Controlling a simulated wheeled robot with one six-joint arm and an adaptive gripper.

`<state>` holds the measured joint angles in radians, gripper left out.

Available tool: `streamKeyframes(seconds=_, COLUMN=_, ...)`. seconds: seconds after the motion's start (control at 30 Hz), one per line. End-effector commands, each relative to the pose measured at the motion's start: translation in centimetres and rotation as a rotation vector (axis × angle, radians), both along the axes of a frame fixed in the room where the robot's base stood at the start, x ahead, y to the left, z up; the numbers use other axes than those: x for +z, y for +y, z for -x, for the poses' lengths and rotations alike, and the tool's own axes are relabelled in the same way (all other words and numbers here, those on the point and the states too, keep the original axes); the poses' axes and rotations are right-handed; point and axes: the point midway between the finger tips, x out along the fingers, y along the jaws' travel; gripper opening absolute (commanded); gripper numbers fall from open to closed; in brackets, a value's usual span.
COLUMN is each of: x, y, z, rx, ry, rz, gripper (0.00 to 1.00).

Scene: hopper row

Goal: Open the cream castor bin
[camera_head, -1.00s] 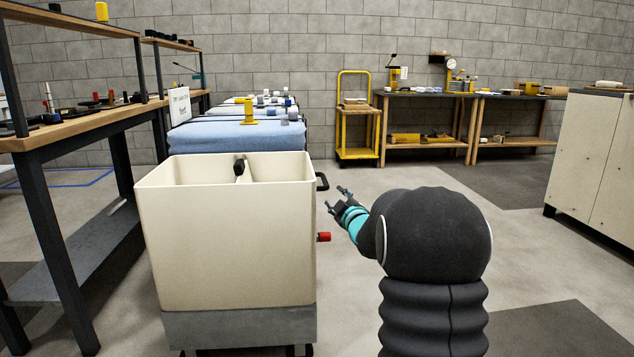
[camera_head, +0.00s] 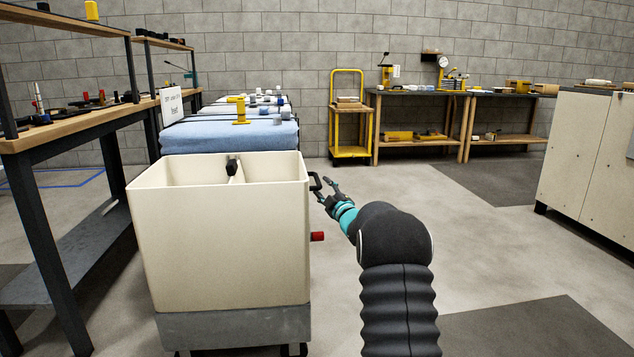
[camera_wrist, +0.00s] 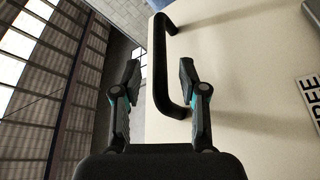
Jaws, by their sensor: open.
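The cream castor bin (camera_head: 222,240) stands on a grey base at centre left in the head view. A divider shows inside its open top, with a small black piece (camera_head: 232,167) on it. A black bar handle (camera_head: 315,184) is on its right side, with a red knob (camera_head: 317,236) lower down. My gripper (camera_head: 325,188) is at the handle. In the wrist view my gripper (camera_wrist: 158,75) is open, and the black handle (camera_wrist: 160,65) lies between its two fingers, which appear apart from it. The cream bin wall (camera_wrist: 240,90) fills the right of that view.
A workbench (camera_head: 70,137) stands left of the bin. Blue-topped bins (camera_head: 230,135) line up behind it. A yellow cart (camera_head: 350,150) and benches stand at the back wall. A cream cabinet (camera_head: 590,150) is at right. The floor between is clear.

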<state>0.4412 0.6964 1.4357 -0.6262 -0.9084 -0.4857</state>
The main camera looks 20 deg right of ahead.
Motion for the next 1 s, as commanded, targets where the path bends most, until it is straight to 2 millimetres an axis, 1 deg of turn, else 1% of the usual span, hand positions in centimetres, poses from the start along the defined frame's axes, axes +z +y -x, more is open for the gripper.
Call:
streamKeyframes(seconds=0.03, x=0.2, y=0.1, z=-0.9, rx=0.001, ry=-0.001, rz=0.001, gripper=0.42)
streamKeyframes(seconds=0.1, x=0.3, y=0.2, z=-1.9, rx=0.001, ry=0.000, rz=0.000, gripper=0.42)
streamKeyframes(seconds=0.3, x=0.9, y=0.2, z=-4.0, rx=0.000, ry=0.000, rz=0.000, gripper=0.42)
streamKeyframes(seconds=0.5, x=1.1, y=0.2, z=-4.9, rx=-0.001, ry=0.001, rz=-0.001, gripper=0.42)
streamKeyframes(seconds=0.8, x=1.1, y=0.3, z=-5.0, rx=-0.001, ry=0.001, rz=-0.001, gripper=0.42)
streamKeyframes(seconds=0.87, x=1.1, y=0.3, z=-5.0, rx=-0.001, ry=0.001, rz=-0.001, gripper=0.27)
streamKeyframes(seconds=0.9, x=1.1, y=0.3, z=-5.0, rx=-0.001, ry=0.001, rz=-0.001, gripper=0.17)
streamKeyframes(seconds=0.97, x=1.1, y=0.3, z=-5.0, rx=-0.001, ry=0.001, rz=-0.001, gripper=0.02)
streamKeyframes(seconds=1.0, x=1.1, y=0.3, z=-5.0, rx=-0.001, ry=0.001, rz=-0.001, gripper=0.00)
